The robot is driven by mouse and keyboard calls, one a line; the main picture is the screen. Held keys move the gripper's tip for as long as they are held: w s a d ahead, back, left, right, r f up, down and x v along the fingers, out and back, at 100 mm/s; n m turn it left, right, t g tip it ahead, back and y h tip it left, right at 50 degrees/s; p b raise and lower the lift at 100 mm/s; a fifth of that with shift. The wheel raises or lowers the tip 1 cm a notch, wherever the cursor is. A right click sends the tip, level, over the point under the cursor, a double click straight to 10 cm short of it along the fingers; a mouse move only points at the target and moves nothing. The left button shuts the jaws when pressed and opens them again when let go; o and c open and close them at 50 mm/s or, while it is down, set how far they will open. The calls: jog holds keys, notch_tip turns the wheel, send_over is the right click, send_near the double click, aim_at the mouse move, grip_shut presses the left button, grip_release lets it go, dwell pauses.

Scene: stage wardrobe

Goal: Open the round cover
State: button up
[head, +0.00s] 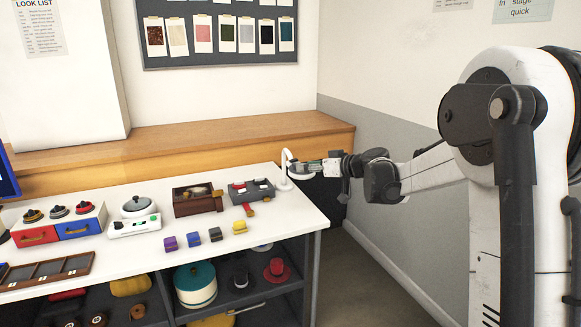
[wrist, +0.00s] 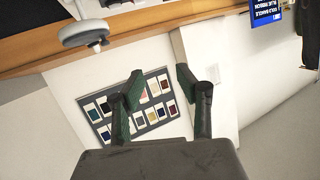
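A white device (head: 135,226) with a round, grey domed cover (head: 138,205) and a green button stands on the white table; the cover looks closed. I cannot tell from the pictures alone which is the round cover meant. My gripper (head: 303,169) is at the table's far right corner, well right of both and touching neither. In the wrist view my gripper (wrist: 160,76) has its fingers apart with nothing between them.
A white lamp (head: 287,172) stands close to my gripper; its round head shows in the wrist view (wrist: 86,33). A brown box (head: 198,208), grey tray (head: 239,194), small coloured blocks (head: 193,239) and red-blue drawers (head: 57,236) crowd the table (head: 290,215). A wooden ledge (head: 225,132) runs behind.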

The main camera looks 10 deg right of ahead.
aim_at(294, 164)
jog(key=w+d+f+n+t+y, duration=0.1)
jog(key=w+d+f+t+y, duration=0.15)
jog(key=w+d+f, duration=0.7)
jog(key=shift+t+h, duration=0.25)
jog(key=shift+h, duration=0.2)
jog(key=x, duration=0.5)
jog(key=r+b+x, duration=0.1)
jog(key=x, duration=0.4)
jog(key=a+b+x, duration=0.1)
jog(key=x, duration=0.4)
jog(key=shift+a+r, duration=0.15)
jog(key=shift+r, duration=0.05)
grip_shut()
